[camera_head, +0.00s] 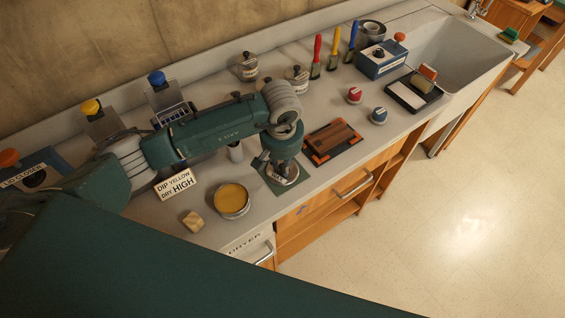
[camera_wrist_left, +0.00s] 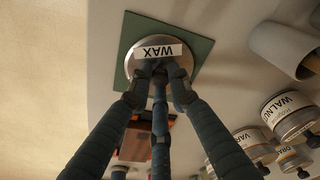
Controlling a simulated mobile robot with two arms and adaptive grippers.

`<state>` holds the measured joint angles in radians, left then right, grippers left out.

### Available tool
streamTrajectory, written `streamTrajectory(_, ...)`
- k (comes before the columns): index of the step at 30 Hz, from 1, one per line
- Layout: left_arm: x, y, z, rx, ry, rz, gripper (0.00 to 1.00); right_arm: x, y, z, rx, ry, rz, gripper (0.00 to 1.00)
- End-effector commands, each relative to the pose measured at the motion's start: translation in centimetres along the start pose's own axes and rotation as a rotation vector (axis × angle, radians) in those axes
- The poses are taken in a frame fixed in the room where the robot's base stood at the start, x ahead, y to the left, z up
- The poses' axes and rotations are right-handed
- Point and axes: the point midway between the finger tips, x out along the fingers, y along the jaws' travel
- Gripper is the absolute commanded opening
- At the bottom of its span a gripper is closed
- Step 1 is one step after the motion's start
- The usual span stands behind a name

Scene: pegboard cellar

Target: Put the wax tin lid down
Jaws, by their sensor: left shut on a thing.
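My left gripper (camera_head: 284,168) is shut on the wax tin lid (camera_head: 288,179), a round metal lid. In the left wrist view the lid (camera_wrist_left: 134,62) has a white WAX label, and the gripper's fingers (camera_wrist_left: 158,78) close in at its middle. The lid is over a green square mat (camera_head: 270,182), also seen in the wrist view (camera_wrist_left: 202,48). Whether the lid touches the mat cannot be told. The open wax tin (camera_head: 232,201), full of yellow wax, stands left of the mat on the bench. My right gripper is not in view.
A sign (camera_head: 176,185) and a wooden block (camera_head: 193,222) stand near the tin. A dark tray with a brown board (camera_head: 333,140) lies right of the mat. Lidded tins (camera_head: 247,67), red and blue knobs (camera_head: 355,95) and a sink (camera_head: 452,55) are farther off.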

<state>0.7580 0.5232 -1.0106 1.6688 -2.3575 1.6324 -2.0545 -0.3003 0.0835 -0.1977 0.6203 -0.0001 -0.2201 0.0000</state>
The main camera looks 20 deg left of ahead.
Motion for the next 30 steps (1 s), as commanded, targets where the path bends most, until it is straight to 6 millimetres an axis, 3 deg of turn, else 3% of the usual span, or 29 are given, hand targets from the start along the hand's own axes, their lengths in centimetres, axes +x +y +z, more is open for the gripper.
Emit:
streamTrajectory(1,0.3,0.0,0.0,0.0,0.001,-0.001,0.0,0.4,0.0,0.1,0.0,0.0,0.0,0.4)
streamTrajectory(2,0.3,0.0,0.0,0.0,0.001,-0.001,0.2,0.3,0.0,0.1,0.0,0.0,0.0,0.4)
streamTrajectory(5,0.1,0.0,0.0,0.0,0.0,-0.001,0.37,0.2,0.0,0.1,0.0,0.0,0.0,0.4)
streamTrajectory(17,-0.4,0.0,-0.1,0.0,0.002,0.001,0.37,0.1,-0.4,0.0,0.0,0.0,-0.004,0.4)
streamTrajectory(30,-9.0,0.0,-0.1,0.001,0.006,0.002,0.37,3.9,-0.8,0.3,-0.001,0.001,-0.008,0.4)
